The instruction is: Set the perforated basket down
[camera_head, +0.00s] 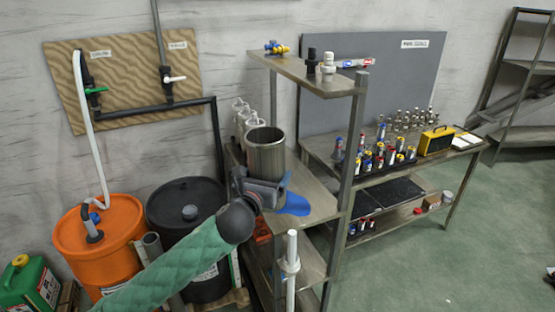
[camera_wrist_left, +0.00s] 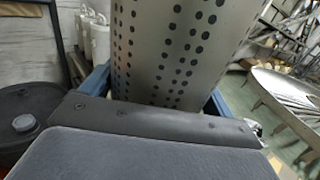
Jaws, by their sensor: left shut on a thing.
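My right gripper is not in view.
A blue patch (camera_head: 293,204) lies on the shelf board beside the basket. White canisters (camera_head: 241,115) stand behind it. An orange drum (camera_head: 100,240) and a black drum (camera_head: 185,205) stand to the left. A bench (camera_head: 440,160) with several small cylinders is to the right.

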